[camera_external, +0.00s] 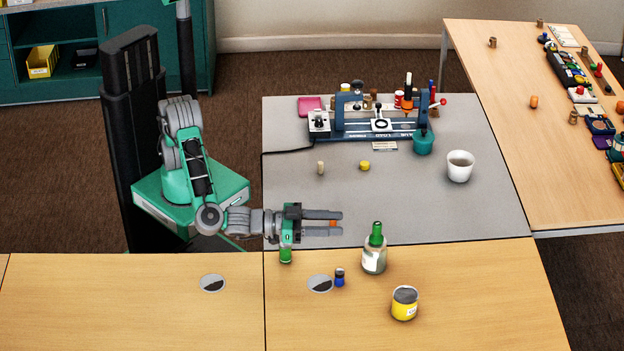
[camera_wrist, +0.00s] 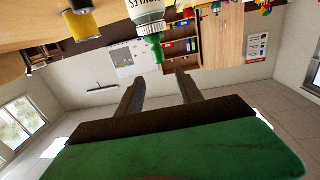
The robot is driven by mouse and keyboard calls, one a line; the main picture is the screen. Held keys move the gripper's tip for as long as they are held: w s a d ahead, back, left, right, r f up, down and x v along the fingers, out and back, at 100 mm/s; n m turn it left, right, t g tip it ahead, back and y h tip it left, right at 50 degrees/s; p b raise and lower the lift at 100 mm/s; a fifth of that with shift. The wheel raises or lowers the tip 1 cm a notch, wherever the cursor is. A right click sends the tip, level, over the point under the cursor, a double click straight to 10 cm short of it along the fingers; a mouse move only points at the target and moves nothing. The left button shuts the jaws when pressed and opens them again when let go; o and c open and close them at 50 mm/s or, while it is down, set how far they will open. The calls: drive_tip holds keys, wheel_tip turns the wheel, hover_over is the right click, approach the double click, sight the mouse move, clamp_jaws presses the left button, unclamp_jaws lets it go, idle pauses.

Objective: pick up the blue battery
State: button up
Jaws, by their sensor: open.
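The blue battery (camera_external: 340,279) is a small blue cylinder with a dark upper part. In the external view it stands upright on the wooden table, close to the right edge of a round desk insert (camera_external: 320,284). My gripper (camera_external: 340,223) is behind the battery, farther from the camera, with its fingers pointing right. The fingers are open and apart from the battery. In the wrist view my gripper (camera_wrist: 157,86) shows two spread fingers with no object held between them. I cannot make out the battery in the wrist view.
A green-necked bottle (camera_external: 374,254) and a yellow jar (camera_external: 404,303) stand right of the battery. A green cylinder (camera_external: 286,255) stands below my wrist. A small orange object (camera_external: 333,224) shows between the fingers. The table's front left is mostly clear.

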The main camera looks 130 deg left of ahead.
drive_tip(key=shift+o, duration=0.7)
drive_tip(key=m+h+p, duration=0.1)
drive_tip(key=h+p, duration=0.1)
approach(340, 276)
drive_tip(key=w+r, duration=0.3)
drive_tip(key=w, duration=0.1)
drive_tip(key=shift+w+a+r, duration=0.15)
drive_tip(key=shift+a+r, duration=0.1)
drive_tip(key=shift+r, duration=0.15)
drive_tip(key=shift+w+d+f+n+g, duration=0.25)
drive_tip(key=shift+f+n+g, duration=0.25)
drive_tip(key=shift+g, duration=0.2)
drive_tip(key=f, duration=0.1)
drive_tip(key=s+a+f+g, duration=0.1)
drive_tip(key=f+n+g, duration=0.1)
drive_tip(key=shift+s+a, duration=0.25)
drive_tip(key=shift+s, duration=0.05)
drive_tip(key=x, duration=0.6)
drive_tip(key=shift+s+a+r+b, duration=0.1)
drive_tip(key=shift+s+a+b, duration=0.1)
drive_tip(key=shift+a+b, duration=0.25)
drive_tip(key=shift+w+a, duration=0.25)
drive_tip(key=shift+w, duration=0.05)
clamp_jaws()
